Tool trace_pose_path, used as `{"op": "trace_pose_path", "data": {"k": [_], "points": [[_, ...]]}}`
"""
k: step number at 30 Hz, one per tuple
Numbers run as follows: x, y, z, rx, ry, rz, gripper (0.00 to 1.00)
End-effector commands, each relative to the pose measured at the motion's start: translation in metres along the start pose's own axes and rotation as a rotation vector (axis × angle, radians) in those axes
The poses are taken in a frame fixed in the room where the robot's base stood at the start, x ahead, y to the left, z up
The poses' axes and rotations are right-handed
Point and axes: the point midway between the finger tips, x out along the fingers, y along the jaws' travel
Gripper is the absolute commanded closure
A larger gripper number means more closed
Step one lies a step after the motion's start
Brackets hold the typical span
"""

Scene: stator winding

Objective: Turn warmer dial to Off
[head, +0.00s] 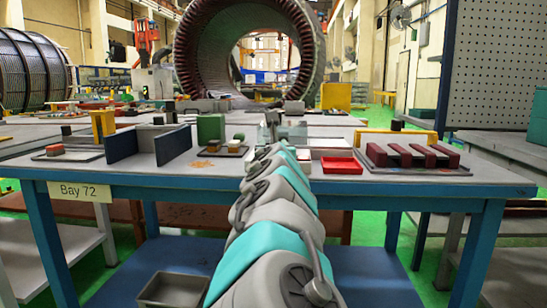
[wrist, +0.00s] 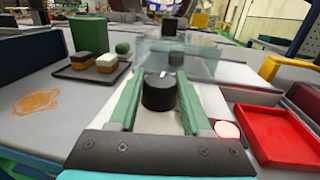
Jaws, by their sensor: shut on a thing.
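The warmer dial (wrist: 159,94) is a black round knob with a short white mark on its top, near the middle of the wrist view. The mark points away from my gripper, leaning slightly right. My gripper (wrist: 158,84) has its two green fingers on either side of the dial, shut on it. A clear, glassy box (wrist: 205,62) stands just behind the dial. A round white button or lamp with a red rim (wrist: 227,130) sits to the right of the fingers. In the head view my arm hides the dial. No Off lettering is readable.
A red tray (wrist: 280,135) lies right of the dial; it also shows in the head view (head: 341,166). A rack of dark red bars (head: 412,156) stands at right on the bench.

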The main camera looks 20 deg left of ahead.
Motion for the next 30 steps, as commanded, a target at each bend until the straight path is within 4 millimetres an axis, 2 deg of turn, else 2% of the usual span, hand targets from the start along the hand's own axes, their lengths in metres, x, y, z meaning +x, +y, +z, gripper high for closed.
{"op": "trace_pose_path", "data": {"k": [1, 3, 21, 22, 30], "points": [[0.0018, -0.0043, -0.0126, -0.001, 0.005, 0.011, 1.0], [0.0023, -0.0044, -0.0145, -0.001, 0.01, 0.036, 1.0], [0.0013, -0.001, -0.0082, -0.005, 0.012, 0.106, 1.0], [0.0013, -0.0011, -0.0082, -0.006, 0.012, 0.105, 0.49], [0.0006, -0.0006, -0.006, -0.005, 0.008, 0.106, 0.21]]}}
